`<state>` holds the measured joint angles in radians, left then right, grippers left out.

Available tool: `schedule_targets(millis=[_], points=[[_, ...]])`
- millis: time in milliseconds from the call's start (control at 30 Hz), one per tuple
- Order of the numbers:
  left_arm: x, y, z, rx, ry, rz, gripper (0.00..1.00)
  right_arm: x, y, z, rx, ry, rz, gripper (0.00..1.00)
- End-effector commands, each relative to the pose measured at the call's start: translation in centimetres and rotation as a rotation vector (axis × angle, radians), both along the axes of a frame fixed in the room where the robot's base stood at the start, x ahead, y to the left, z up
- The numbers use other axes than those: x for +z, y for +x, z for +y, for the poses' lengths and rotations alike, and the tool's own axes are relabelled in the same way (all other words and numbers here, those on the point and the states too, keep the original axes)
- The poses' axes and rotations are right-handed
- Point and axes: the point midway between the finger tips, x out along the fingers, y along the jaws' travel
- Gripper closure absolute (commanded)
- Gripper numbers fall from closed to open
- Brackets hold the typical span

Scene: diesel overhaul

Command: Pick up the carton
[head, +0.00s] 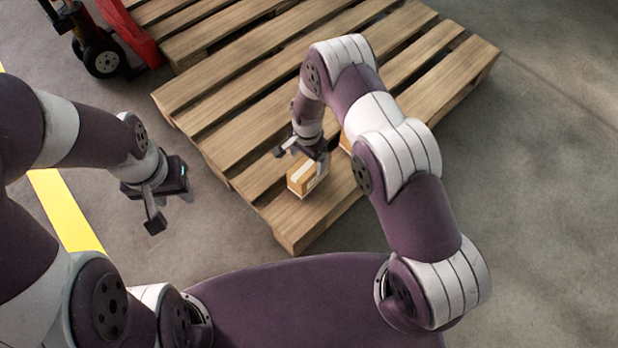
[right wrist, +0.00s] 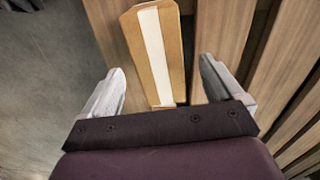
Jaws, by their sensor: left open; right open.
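A small brown carton (head: 302,178) with a pale strip of tape sits on the wooden pallet (head: 232,158) near its front corner. In the right wrist view the carton (right wrist: 154,55) lies ahead, between the lines of the two fingers. My right gripper (head: 302,155) is open and empty just above and behind the carton; it also shows in the right wrist view (right wrist: 165,85), with one finger on each side. I cannot tell whether a finger touches the carton. My left gripper (head: 172,212) is open and empty over the floor, left of the pallet.
A red wheeled device (head: 112,35) stands at the upper left, beside the pallet. A yellow floor line (head: 65,212) runs at the left. Gaps run between the slats. The right floor is clear.

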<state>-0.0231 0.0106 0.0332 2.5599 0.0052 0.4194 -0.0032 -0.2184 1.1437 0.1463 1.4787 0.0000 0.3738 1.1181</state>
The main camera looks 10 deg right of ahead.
Motion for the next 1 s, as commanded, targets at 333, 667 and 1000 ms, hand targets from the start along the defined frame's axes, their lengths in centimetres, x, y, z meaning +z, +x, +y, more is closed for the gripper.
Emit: schedule_targets(millis=[333, 667, 1000], points=[[-4.0, 0.0, 0.0, 0.0, 0.0, 0.0, 0.57, -5.2, 0.2, -0.4, 0.0, 0.0, 0.0, 0.06], [-4.8, 0.0, 0.0, 0.0, 0.0, 0.0, 0.57, -6.8, 0.3, -0.4, 0.001, 0.0, -0.001, 0.06], [-4.8, 0.0, 0.0, 0.0, 0.0, 0.0, 0.57, -6.7, 0.3, -0.4, 0.002, 0.0, -0.002, 0.72]])
